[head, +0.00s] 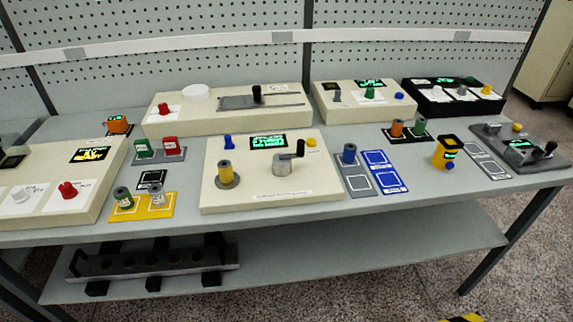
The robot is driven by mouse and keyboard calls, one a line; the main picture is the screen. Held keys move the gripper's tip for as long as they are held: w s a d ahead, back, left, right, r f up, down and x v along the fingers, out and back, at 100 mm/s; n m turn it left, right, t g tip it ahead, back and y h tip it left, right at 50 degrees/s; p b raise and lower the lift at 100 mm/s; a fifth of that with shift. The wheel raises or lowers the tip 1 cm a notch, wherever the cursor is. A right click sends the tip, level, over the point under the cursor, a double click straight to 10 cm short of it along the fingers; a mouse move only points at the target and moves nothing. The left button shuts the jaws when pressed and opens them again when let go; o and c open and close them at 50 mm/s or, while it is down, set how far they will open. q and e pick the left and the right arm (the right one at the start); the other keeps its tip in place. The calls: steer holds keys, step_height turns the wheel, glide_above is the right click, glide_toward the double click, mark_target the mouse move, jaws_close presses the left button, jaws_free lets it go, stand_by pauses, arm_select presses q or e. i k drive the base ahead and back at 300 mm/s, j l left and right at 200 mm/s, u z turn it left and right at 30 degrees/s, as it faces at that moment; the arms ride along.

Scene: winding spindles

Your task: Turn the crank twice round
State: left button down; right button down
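The crank (290,158) stands on the cream winding box (262,192) in the middle of the bench. It has a grey hub and a dark upright handle (300,148) at the right end of its arm. A green-lit display (267,142) sits behind it. A grey spindle with a yellow winding (225,174) stands to its left on the same box. A blue knob (228,141) and a yellow button (311,142) flank the display. Neither gripper shows in the head view.
The grey bench (360,206) has a clear front strip. Other panels stand behind and at both sides. A yellow tray (140,214) with two spools lies left; a blue spool (348,154) and blue cards lie right. A yellow handheld device (445,152) stands farther right.

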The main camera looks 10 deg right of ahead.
mark_target(281, 162)
steer(key=k+l+u, duration=0.1)
steer(key=l+u, duration=0.2)
steer(key=k+l+u, duration=0.15)
steer(key=l+u, duration=0.2)
steer(key=k+l+u, duration=0.3)
steer(key=i+j, duration=0.05)
steer(key=i, duration=0.05)
